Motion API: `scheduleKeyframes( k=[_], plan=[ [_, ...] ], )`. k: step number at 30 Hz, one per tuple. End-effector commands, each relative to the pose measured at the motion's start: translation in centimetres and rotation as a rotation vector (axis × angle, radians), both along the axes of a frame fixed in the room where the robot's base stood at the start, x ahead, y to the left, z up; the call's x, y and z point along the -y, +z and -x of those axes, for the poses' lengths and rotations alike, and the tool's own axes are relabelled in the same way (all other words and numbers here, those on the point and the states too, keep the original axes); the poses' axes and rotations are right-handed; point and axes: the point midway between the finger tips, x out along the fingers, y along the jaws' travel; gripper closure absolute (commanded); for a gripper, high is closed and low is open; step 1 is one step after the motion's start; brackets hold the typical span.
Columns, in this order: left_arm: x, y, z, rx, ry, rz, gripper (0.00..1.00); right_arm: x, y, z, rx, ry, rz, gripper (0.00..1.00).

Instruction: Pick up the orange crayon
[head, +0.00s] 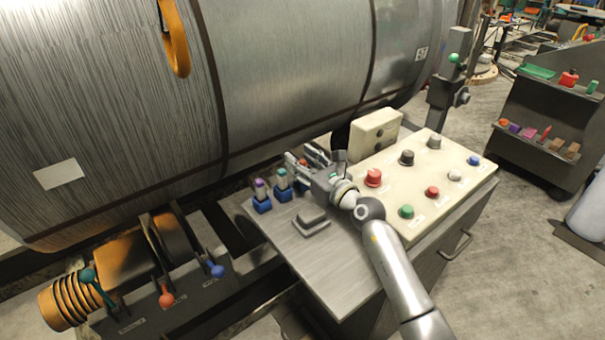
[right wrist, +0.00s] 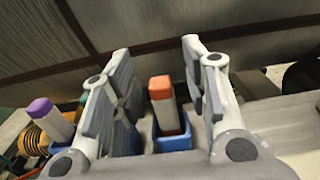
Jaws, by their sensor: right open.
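The orange crayon (right wrist: 164,110) stands upright in a blue holder (right wrist: 173,141) in the right wrist view. It has an orange top and a pale body. My right gripper (right wrist: 155,55) is open, with one finger on each side of the crayon and visible gaps between. My left gripper is not in view.
A purple-topped crayon (head: 260,188) and a teal-topped one (head: 282,180) stand in blue holders to the left. A grey block (head: 311,217) is in front. The button panel (head: 400,190) is at right, the large metal drum (head: 290,60) behind.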

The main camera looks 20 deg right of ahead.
Motion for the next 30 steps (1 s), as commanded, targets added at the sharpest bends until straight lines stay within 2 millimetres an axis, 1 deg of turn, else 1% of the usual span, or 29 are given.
scheduleKeyframes(
  k=[2,6,9,11,12,20,23,26,30],
  plan=[
    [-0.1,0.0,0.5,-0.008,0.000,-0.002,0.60,0.0,0.0,0.0,0.000,0.000,-0.001,0.59],
    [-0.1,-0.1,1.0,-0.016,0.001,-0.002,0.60,0.0,0.0,0.0,0.000,0.000,-0.001,0.77],
    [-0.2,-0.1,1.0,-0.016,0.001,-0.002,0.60,0.0,0.0,0.0,0.000,0.000,-0.001,0.90],
    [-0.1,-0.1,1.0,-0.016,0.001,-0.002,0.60,0.0,0.0,0.0,0.000,0.000,-0.001,0.98],
    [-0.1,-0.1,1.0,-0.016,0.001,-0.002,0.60,0.0,0.0,0.0,0.000,0.000,-0.001,1.00],
    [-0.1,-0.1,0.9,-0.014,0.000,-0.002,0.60,0.0,0.1,0.0,0.000,0.000,-0.001,1.00],
    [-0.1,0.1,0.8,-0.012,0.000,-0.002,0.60,0.0,0.4,0.0,0.002,0.000,-0.002,1.00],
    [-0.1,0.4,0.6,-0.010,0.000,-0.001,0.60,0.0,1.2,0.0,0.002,0.000,-0.002,1.00],
    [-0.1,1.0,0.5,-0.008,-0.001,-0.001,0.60,-0.1,3.1,0.0,0.004,0.001,-0.003,1.00]
  ],
)
